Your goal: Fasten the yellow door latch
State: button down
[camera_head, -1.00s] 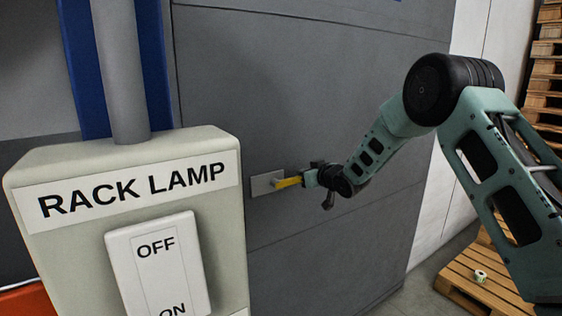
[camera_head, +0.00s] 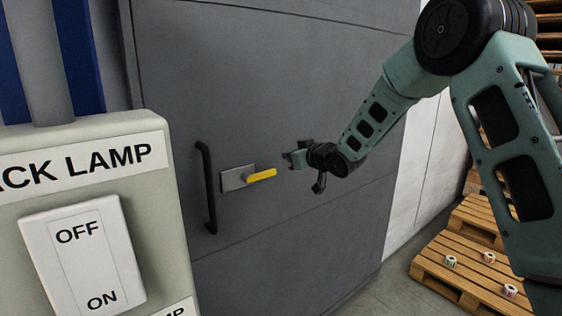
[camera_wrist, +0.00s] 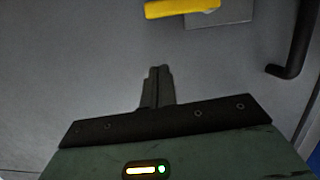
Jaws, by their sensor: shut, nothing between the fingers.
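The yellow door latch (camera_head: 262,175) is a lever on a grey metal plate (camera_head: 236,179) on the grey door (camera_head: 290,90). In the head view the lever points right, close to horizontal with its free end slightly raised. My gripper (camera_head: 290,158) is to the right of the lever's free end, a small gap apart from it. In the wrist view the latch (camera_wrist: 182,8) is at the top edge, partly cut off, and my gripper's fingers (camera_wrist: 158,72) are together and empty below it.
A black vertical door handle (camera_head: 208,188) stands left of the latch plate. The rack lamp switch box (camera_head: 150,215) is in the left foreground. Wooden pallets (camera_head: 450,265) with several small label rolls lie on the floor at right. The door face below the latch is clear.

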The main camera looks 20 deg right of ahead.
jog(key=shift+v, duration=1.15)
jog(key=s+a+f+g+h, duration=0.1)
jog(key=s+a+f+g, duration=0.25)
jog(key=s+a, duration=0.55)
jog(key=s+a+f+g, duration=0.2)
jog(key=s+a+g, duration=0.2)
jog(key=s+a, duration=0.55)
jog(key=s+d+f+n+g+h, duration=0.1)
jog(key=s+g, duration=0.2)
jog(key=s, duration=1.1)
jog(key=s+d+f+n+g+h, duration=0.1)
jog(key=s+g, duration=0.3)
jog(key=s, duration=1)
jog(key=shift+s+d+f+n+h, duration=0.2)
jog(key=shift+s+f+n+h, duration=0.2)
jog(key=shift+f+n, duration=0.25)
jog(key=shift+r, duration=0.1)
